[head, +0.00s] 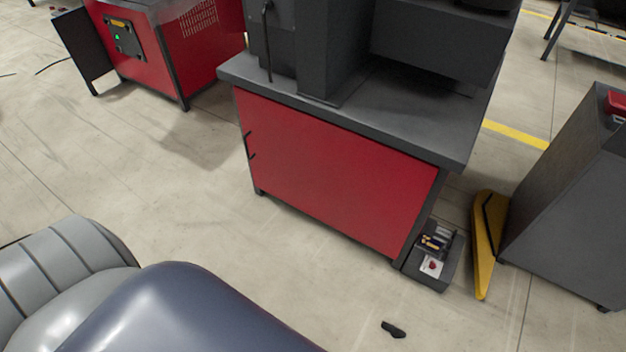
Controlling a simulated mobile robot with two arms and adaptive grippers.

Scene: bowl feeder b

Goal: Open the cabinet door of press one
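A machine with a grey top (400,120) stands in the middle of the head view. Its front is a closed red cabinet door (330,175) with a small dark handle (250,146) near its left edge. The view does not show a label that says which press this is. Neither of my grippers is in view. Part of my own grey body fills the lower left, apart from the cabinet.
Another red machine (190,55) with an open dark door (84,45) stands at the upper left. A dark box with controls (432,262) sits by the cabinet's right corner. A yellow part (486,245) and grey cabinet (565,205) stand right. A small black object (393,329) lies on the floor.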

